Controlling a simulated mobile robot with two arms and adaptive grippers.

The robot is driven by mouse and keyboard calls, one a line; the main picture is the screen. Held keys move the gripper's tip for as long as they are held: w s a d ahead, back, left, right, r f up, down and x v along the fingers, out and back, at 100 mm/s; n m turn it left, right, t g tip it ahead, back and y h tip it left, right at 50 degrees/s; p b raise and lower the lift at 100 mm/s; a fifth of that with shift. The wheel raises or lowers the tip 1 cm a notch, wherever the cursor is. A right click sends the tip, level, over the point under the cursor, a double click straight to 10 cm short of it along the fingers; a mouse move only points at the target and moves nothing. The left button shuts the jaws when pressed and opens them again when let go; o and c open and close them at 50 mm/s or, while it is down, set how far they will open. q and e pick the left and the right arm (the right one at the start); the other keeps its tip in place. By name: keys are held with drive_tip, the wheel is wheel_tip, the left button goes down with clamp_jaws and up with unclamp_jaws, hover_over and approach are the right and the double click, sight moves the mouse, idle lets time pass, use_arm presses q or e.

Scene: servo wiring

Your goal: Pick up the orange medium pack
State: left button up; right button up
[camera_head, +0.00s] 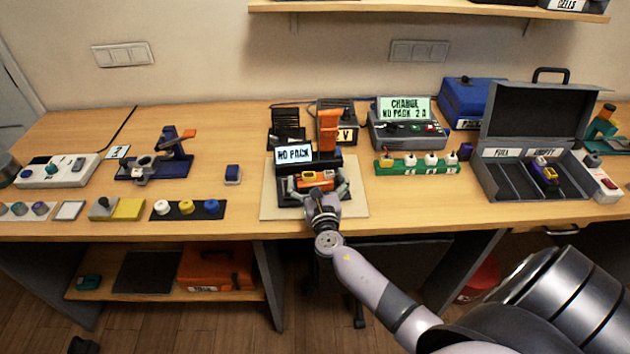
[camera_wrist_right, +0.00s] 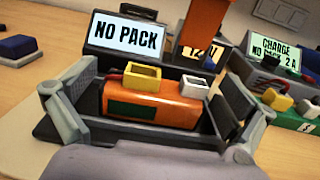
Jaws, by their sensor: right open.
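The orange medium pack (camera_head: 316,180) sits in a dark cradle in front of a small screen reading "NO PACK" (camera_head: 294,155). In the right wrist view the orange pack (camera_wrist_right: 155,103) lies lengthwise across the picture, with a yellow connector (camera_wrist_right: 142,77) and a white connector (camera_wrist_right: 194,86) on top and a dark green patch on its front. My right gripper (camera_head: 318,192) is open at the cradle, its fingers spread on either side of the pack. In the wrist view the fingers stand apart at left and right. I cannot tell whether they touch the cradle walls. My left gripper is out of view.
A charger (camera_head: 408,130) reads "CHARGE NO PACK 2 A". A green strip (camera_head: 418,165) with connectors lies before it. An open grey case (camera_head: 500,185) stands at right, holding another pack (camera_head: 546,172). A small blue block (camera_head: 233,174) lies left of the pale mat (camera_head: 270,205).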

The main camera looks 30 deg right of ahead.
drive_tip(key=shift+x, duration=0.9)
drive_tip(key=shift+a, duration=0.1)
drive_tip(key=shift+c, duration=0.2)
drive_tip(key=shift+c, duration=0.8)
drive_tip(key=shift+r, duration=0.1)
drive_tip(key=c, duration=1.7)
